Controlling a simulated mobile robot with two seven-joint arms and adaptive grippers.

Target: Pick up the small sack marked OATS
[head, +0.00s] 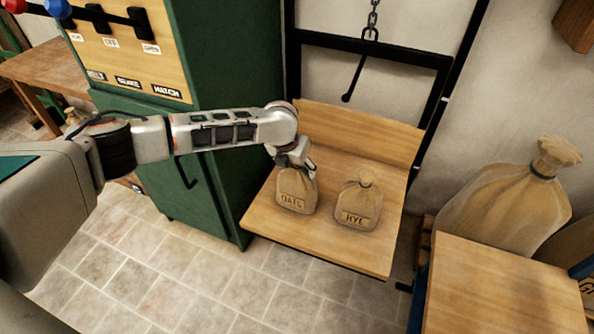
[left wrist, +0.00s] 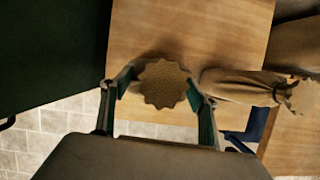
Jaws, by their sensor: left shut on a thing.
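The small sack marked OATS (head: 296,196) stands upright on a wooden platform, its label facing the front. My left gripper (head: 297,166) comes down from above and is shut on the top of this sack. In the left wrist view the frilled top of the sack (left wrist: 162,85) sits between the two fingers of my left gripper (left wrist: 163,92). The sack's body is hidden below its top there. The bottom appears to rest on the platform. My right gripper is in neither view.
A sack marked RYE (head: 357,203) stands just right of the OATS sack on the wooden platform (head: 268,222). A green cabinet (head: 222,100) with levers is at the left. A large sack (head: 505,210) and wooden top (head: 500,290) are at the right.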

